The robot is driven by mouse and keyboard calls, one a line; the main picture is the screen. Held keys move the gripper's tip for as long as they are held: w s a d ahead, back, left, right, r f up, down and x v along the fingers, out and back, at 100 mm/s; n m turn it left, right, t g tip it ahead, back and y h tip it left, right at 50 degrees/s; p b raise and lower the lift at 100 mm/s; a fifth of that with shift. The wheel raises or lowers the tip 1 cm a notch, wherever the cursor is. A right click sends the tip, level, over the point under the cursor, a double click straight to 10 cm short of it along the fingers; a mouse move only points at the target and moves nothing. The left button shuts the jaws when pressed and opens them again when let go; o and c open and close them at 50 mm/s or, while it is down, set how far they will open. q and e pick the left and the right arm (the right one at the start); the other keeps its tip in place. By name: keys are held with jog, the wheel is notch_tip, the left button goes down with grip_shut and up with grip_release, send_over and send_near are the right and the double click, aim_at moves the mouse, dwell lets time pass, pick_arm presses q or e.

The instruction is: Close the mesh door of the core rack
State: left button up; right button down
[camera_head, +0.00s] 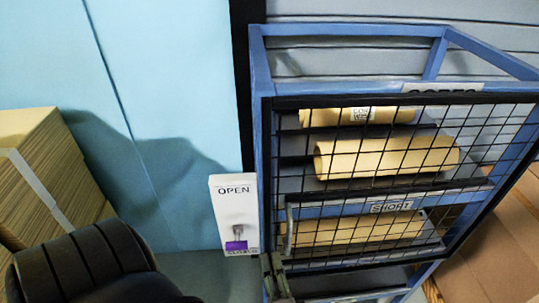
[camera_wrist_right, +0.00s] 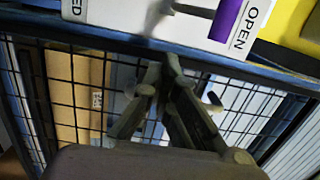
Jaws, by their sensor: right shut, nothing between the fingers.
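The core rack (camera_head: 257,165) is a blue frame at the right of the head view. Its black-framed mesh door (camera_head: 368,98) spans the front and looks flush or nearly so; I cannot tell whether it is fully closed. A grey bar handle (camera_head: 289,230) is at the door's left side. My right gripper (camera_head: 272,264) is shut and empty, low at the door's left edge, below the handle. In the right wrist view, its fingertips (camera_wrist_right: 166,66) are close to the mesh and the frame edge; contact is unclear. My left gripper is not in view.
A white panel (camera_head: 227,204) marked OPEN, with a small lever and a purple patch, stands left of the rack. Kraft cores (camera_head: 385,158) lie on shelves behind the mesh. Stacked cardboard (camera_head: 50,180) is at the far left.

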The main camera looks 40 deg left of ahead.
jog(key=s+a+b+v, duration=0.1)
jog(key=b+v, duration=0.1)
jog(key=v, duration=0.7)
jog(key=w+d+f+n+g+h, duration=0.1)
jog(key=d+f+n+h, duration=0.3)
jog(key=f, duration=0.8)
jog(key=d+f+g+h, duration=0.1)
jog(key=d+f+g, duration=0.1)
jog(key=d+f, duration=0.75)
jog(key=w+d+f+n+g+h, duration=0.1)
jog(key=d+f+n+h, duration=0.15)
jog(key=f, duration=1.15)
jog(key=s+d+f+n+g+h, duration=0.2)
jog(key=s+d+f+g+h, duration=0.3)
jog(key=d+f, duration=0.75)
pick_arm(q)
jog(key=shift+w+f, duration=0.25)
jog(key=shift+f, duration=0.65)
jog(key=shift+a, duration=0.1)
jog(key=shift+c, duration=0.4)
pick_arm(e)
jog(key=s+d+f+h, duration=0.1)
jog(key=s+d+f, duration=0.1)
jog(key=s+d, duration=0.4)
jog(key=s+d+f+n+g+h, duration=0.1)
jog(key=s+d+f, duration=0.2)
jog(key=s+d, duration=0.3)
jog(key=shift+s+f, duration=0.35)
